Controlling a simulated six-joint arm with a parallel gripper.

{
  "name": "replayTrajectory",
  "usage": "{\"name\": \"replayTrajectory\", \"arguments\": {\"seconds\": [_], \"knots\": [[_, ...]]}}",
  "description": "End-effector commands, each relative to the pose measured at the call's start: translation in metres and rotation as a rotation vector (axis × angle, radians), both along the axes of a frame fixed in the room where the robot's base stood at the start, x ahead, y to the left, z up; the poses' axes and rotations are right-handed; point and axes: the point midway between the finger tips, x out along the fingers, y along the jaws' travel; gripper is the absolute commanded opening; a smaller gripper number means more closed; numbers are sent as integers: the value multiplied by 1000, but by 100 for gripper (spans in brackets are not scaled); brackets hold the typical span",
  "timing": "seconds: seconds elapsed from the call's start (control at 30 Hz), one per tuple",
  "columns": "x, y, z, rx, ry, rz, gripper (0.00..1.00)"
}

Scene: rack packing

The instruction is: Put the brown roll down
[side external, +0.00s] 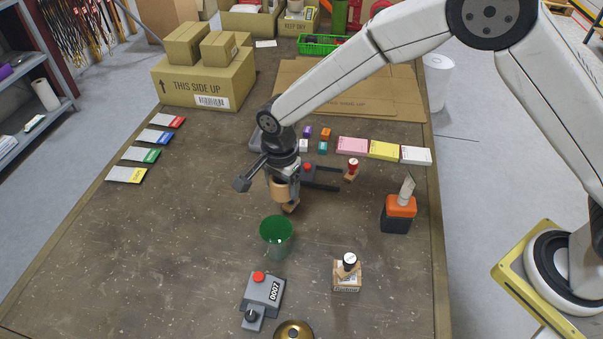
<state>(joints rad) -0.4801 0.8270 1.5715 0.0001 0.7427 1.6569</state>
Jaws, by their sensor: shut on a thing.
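The brown roll (280,191) is a short tan cylinder at the end of my arm. My gripper (289,204) is shut on it and points down, a little behind the green cup (277,230). The wrist hides part of the roll. I cannot tell whether the roll touches the table or hangs just above it.
A grey counter (265,292) with a red button stands in front, near a brass bowl (294,331). Coloured cards (127,174) lie at the left. The table's left middle is clear.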

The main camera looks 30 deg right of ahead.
Motion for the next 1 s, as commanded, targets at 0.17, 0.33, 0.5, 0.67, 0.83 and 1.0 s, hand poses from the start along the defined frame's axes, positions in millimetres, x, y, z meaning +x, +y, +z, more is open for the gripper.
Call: {"name": "replayTrajectory", "arguments": {"seconds": [0.17,0.33,0.5,0.67,0.83,1.0], "knots": [[-1,0,-36,-1,3,-1,7],[-1,0,-66,-1,3,-1,7],[0,0,-85,0,-1,-1,7],[0,0,-91,1,-2,-1,7],[0,0,-93,1,-2,-1,7],[0,0,-105,0,0,-1,7]]}}
